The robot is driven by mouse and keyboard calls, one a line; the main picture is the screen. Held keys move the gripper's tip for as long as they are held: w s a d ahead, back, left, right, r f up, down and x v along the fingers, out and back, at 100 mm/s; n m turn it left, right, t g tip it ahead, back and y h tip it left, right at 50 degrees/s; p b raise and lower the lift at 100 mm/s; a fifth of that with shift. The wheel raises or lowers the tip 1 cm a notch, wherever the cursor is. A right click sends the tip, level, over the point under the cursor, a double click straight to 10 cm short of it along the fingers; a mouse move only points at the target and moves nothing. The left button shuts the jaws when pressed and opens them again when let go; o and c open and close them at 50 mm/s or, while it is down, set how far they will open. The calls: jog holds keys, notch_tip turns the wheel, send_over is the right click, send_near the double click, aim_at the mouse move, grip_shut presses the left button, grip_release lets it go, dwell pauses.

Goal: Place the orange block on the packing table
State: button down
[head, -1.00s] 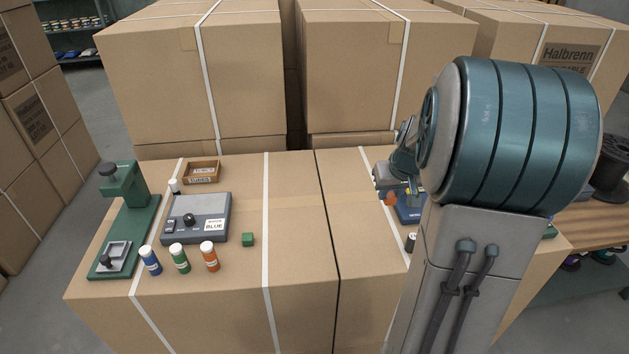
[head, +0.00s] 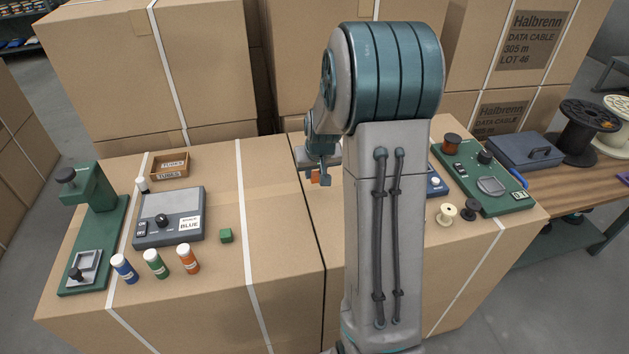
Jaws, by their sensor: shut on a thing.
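My gripper (head: 320,178) is shut on the orange block (head: 315,177) and holds it above the carton surface, near the dark seam between the left and right cartons. Only a small part of the block shows below the jaws. A broad carton top (head: 277,220) carries a green block (head: 226,236) and other items at the left. A wooden table (head: 565,180) stands at the far right. I cannot tell which of these surfaces is the packing table.
Bottles (head: 155,263), a grey device (head: 170,217) marked BLUE, a green press (head: 92,230) and a small box (head: 170,165) stand at left. A green board (head: 485,178) and spools are at right. Tall cartons (head: 160,70) stand behind. Carton top right of the green block is clear.

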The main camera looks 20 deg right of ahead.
aim_at(315, 182)
jog(key=shift+f, duration=2.05)
jog(key=shift+f, duration=0.1)
jog(key=shift+f+b, duration=0.15)
jog(key=shift+b, duration=0.15)
jog(key=c, duration=1.2)
grip_release()
jog(key=shift+r, duration=0.2)
